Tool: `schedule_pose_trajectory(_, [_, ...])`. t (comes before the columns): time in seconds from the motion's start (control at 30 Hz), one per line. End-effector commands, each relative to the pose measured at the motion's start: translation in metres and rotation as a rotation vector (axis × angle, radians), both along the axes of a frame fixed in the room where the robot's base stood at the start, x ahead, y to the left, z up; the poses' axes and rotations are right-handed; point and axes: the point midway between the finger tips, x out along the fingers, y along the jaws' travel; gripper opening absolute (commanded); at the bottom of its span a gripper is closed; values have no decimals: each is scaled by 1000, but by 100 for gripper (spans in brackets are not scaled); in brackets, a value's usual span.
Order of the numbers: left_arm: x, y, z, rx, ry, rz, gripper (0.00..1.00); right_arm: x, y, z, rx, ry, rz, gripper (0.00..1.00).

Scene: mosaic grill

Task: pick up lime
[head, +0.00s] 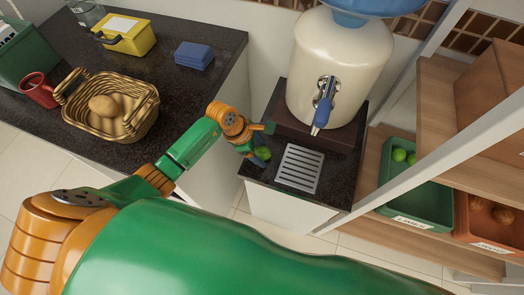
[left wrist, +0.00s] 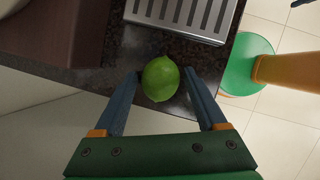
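A green lime (head: 262,153) lies on the dark speckled counter beside the water dispenser. It also shows in the left wrist view (left wrist: 160,78), between the tips of two blue-grey fingers. My left gripper (head: 263,145) is open around the lime; in the left wrist view its fingers (left wrist: 162,76) stand one on each side, with a small gap at the right finger and the left finger close to the fruit. The lime's underside is hidden. My right gripper is not in view.
A metal drip grate (head: 299,168) lies right of the lime, below the water dispenser (head: 338,65). A wicker basket (head: 85,125) with a brown round item stands on the left counter. A green bin of limes (head: 417,205) sits on the right shelf. The counter edge is near the lime.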

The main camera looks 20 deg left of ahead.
Motion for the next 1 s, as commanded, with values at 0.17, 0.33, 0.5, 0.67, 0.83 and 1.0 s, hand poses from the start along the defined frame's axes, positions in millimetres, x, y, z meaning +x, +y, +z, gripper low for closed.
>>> schedule_pose_trajectory(0.17, [0,0,0,0,0,1,22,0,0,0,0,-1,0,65])
schedule_pose_trajectory(0.33, [0,0,0,-1,0,1,0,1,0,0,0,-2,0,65])
schedule_pose_trajectory(0.5, [0,0,2,-1,-1,0,0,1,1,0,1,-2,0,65])
schedule_pose_trajectory(0.67, [1,0,19,1,-5,-2,0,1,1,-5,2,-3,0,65])
schedule_pose_trajectory(0.83, [-20,16,61,5,-5,-2,0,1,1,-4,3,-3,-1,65])
schedule_pose_trajectory(1.0, [-64,44,95,12,2,-2,0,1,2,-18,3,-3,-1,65])
